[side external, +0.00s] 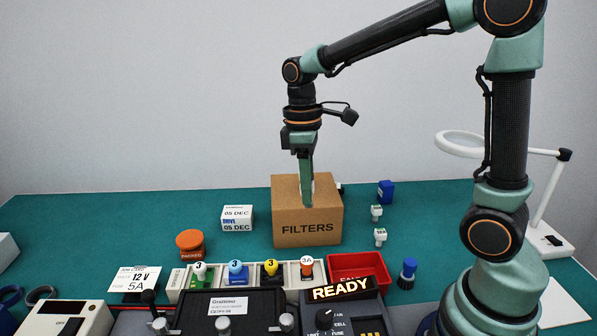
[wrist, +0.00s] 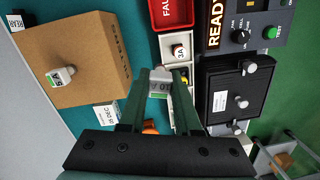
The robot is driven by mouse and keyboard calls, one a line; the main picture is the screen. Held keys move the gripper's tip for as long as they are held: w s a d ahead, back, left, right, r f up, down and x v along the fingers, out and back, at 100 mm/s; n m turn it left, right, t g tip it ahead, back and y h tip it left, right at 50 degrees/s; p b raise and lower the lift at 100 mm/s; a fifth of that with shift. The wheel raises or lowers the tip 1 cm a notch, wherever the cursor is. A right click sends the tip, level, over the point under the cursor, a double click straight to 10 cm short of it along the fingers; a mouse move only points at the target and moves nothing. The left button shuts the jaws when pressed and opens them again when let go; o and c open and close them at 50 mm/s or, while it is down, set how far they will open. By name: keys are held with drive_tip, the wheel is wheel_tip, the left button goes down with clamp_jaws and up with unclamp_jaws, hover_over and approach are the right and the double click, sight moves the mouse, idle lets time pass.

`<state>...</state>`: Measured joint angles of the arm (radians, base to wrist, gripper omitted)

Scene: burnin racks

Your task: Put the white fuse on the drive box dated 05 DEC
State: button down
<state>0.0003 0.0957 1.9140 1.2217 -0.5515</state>
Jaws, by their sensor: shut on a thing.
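My gripper (wrist: 161,74) is shut on a pale, white-grey fuse (wrist: 160,86) with small lettering, partly hidden by the fingers. In the side view my gripper (side external: 308,190) hangs in front of the upper part of the FILTERS carton, and the held fuse is hard to make out there. The drive box dated 05 DEC (side external: 237,217) is a small white box standing on the bench left of the carton. It also shows in the wrist view (wrist: 106,116), partly covered by my gripper. My gripper is apart from it.
The FILTERS carton (side external: 307,228) stands beside the drive box; a white-and-green fuse (wrist: 62,76) appears on its top.

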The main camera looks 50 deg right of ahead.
drive_tip(key=m, duration=0.2)
drive_tip(key=s+f+m, duration=0.1)
drive_tip(key=m, duration=0.1)
drive_tip(key=s+m, duration=0.1)
drive_tip(key=m, duration=0.1)
drive_tip(key=shift+f, duration=0.25)
drive_tip(key=w+r+n+t, duration=0.1)
drive_tip(key=w+r+n, duration=0.2)
drive_tip(key=w+n, duration=0.45)
drive_tip(key=shift+n, duration=0.55)
drive_tip(key=f, duration=0.6)
drive_tip(key=s+f, duration=0.1)
drive_tip(key=f, duration=1.2)
drive_tip(key=shift+s+a+f, duration=0.15)
drive_tip(key=shift+s+f, duration=0.2)
drive_tip(key=c, duration=0.9)
unclamp_jaws()
drive_tip(key=shift+f, duration=0.1)
